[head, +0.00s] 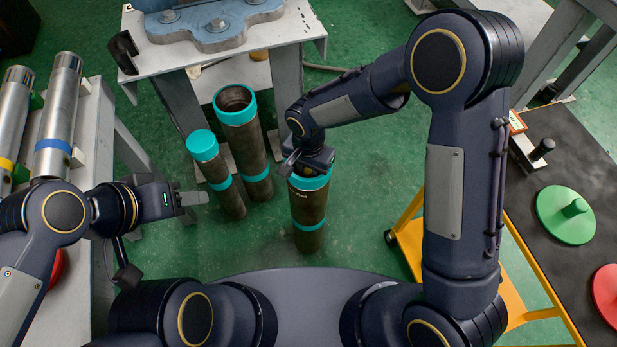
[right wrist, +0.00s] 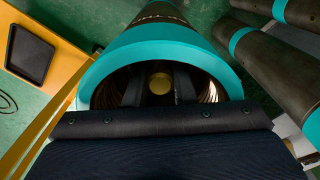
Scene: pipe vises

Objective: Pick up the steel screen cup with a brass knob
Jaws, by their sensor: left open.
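The steel screen cup's brass knob (right wrist: 160,83) shows in the right wrist view, down inside the mouth of a dark pipe with teal bands (right wrist: 170,48). The cup's body is mostly hidden in the shadow of the pipe. In the head view this pipe (head: 307,208) stands upright on the floor in front of me. My right gripper (head: 310,168) points down into its mouth. Its two dark fingers (right wrist: 160,92) stand on either side of the knob, with a narrow gap at each side. My left gripper (head: 194,199) is open and empty at the left, apart from the pipes.
Two more teal-banded pipes stand close by: one capped (head: 202,146), one open-mouthed (head: 236,103). Steel cylinders (head: 58,118) lie on a bench at the left. A vise table (head: 167,58) stands behind. At right, a yellow-framed cart carries a green disc (head: 551,222) and a red disc (head: 607,290).

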